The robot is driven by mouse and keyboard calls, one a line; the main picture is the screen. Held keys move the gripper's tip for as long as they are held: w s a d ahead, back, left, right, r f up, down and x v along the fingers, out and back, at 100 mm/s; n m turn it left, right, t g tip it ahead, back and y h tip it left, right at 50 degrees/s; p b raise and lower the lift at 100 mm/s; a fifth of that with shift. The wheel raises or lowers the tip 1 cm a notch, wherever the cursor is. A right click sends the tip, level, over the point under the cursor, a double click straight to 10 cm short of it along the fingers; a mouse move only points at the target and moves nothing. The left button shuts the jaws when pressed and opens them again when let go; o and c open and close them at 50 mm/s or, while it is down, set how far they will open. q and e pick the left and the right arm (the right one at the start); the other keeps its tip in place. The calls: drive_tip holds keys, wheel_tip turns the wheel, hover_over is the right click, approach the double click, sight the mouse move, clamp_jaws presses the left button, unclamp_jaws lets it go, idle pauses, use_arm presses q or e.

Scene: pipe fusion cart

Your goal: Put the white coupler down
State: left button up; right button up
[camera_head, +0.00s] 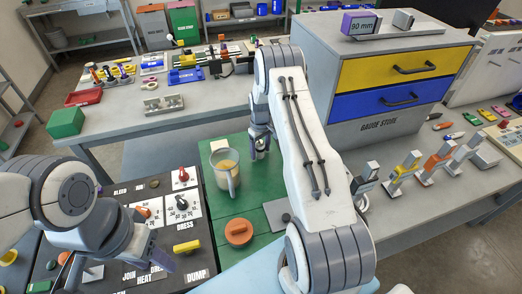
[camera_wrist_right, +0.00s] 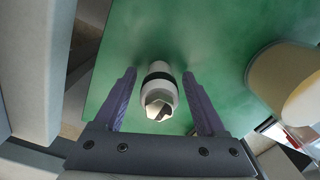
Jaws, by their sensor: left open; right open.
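The white coupler (camera_wrist_right: 159,92) shows in the right wrist view as a short white cylinder with a black band and an open end facing the camera. It is over the green mat (camera_head: 235,205) and appears to rest on it. My right gripper (camera_wrist_right: 159,74) is open, with one purple finger on each side of the coupler and a gap at both sides. In the head view my right gripper (camera_head: 260,140) is at the mat's far right part, and the coupler is mostly hidden there. My left gripper (camera_head: 125,265) is open and empty above the black control panel.
A clear jug (camera_head: 226,172) stands on the mat left of my right gripper. An orange lid (camera_head: 238,232) lies nearer. The control panel (camera_head: 165,215) with knobs is at left. The grey drawer cabinet (camera_head: 385,70) stands at the back right.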

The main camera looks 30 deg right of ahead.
wheel_tip(320, 180, up, 11)
drive_tip(key=b, duration=0.2)
drive_tip(key=shift+f+b, duration=0.1)
drive_tip(key=shift+b, duration=0.25)
drive_tip(key=shift+r, duration=0.4)
drive_tip(key=shift+a+r, duration=0.15)
drive_tip(key=shift+a, duration=0.1)
drive_tip(key=s+a+r+n, duration=0.1)
drive_tip(key=s+a+r, duration=0.3)
drive_tip(key=a, duration=0.4)
drive_tip(key=s+a+r+n, duration=0.1)
drive_tip(key=s+a+r, duration=0.3)
drive_tip(key=a, duration=0.5)
drive_tip(key=s+a+r+n, duration=0.1)
drive_tip(key=s+a+r, duration=0.25)
drive_tip(key=a, duration=0.45)
drive_tip(key=s+a+n, duration=0.1)
drive_tip(key=s+a, duration=0.2)
drive_tip(key=s, duration=0.8)
drive_tip(key=s+a+r+n+y, duration=0.1)
drive_tip(key=s+a, duration=0.2)
drive_tip(key=s, duration=0.8)
drive_tip(key=shift+s+r+n, duration=0.2)
drive_tip(key=shift+n, duration=0.1)
